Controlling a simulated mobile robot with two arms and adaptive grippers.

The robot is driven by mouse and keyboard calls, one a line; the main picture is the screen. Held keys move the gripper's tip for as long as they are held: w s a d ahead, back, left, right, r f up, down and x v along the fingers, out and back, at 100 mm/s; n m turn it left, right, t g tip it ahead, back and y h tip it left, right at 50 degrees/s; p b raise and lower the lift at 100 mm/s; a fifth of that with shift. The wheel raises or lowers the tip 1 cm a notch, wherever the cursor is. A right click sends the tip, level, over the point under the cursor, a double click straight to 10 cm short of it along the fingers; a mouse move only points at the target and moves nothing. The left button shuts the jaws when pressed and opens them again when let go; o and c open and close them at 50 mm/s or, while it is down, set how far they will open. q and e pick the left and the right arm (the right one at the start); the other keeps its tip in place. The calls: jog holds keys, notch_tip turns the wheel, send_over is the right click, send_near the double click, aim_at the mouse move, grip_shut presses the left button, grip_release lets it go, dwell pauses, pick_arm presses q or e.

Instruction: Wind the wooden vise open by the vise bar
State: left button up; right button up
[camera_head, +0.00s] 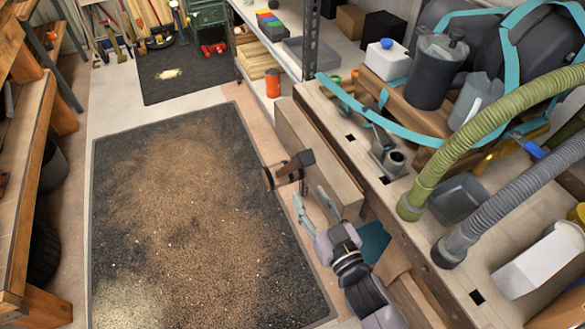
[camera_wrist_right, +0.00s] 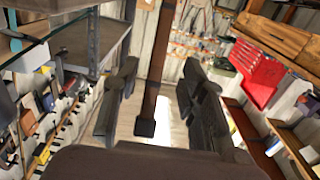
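The wooden vise (camera_head: 318,165) is a pale wooden jaw block on the near side of the workbench. Its dark brown vise bar (camera_head: 284,171) sticks out over the floor at the jaw's left side. My right gripper (camera_head: 315,203) is just below the bar in the head view, with its fingers spread. In the right wrist view, the brown bar (camera_wrist_right: 154,85) with its dark end cap shows between my two open fingers (camera_wrist_right: 160,105), with visible gaps on both sides. I cannot tell the bar's exact depth between them. My left gripper is not in view.
The workbench (camera_head: 340,115) carries hoses (camera_head: 495,130), a dark canister (camera_head: 432,75) and teal straps. A dark mat (camera_head: 190,210) with sawdust covers the floor left of the vise. An orange bottle (camera_head: 272,83) stands on a shelf behind.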

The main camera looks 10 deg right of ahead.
aim_at(292, 170)
jog(key=b+x, duration=0.1)
jog(key=x, duration=0.9)
jog(key=shift+w, duration=0.1)
grip_shut()
dwell(0.6)
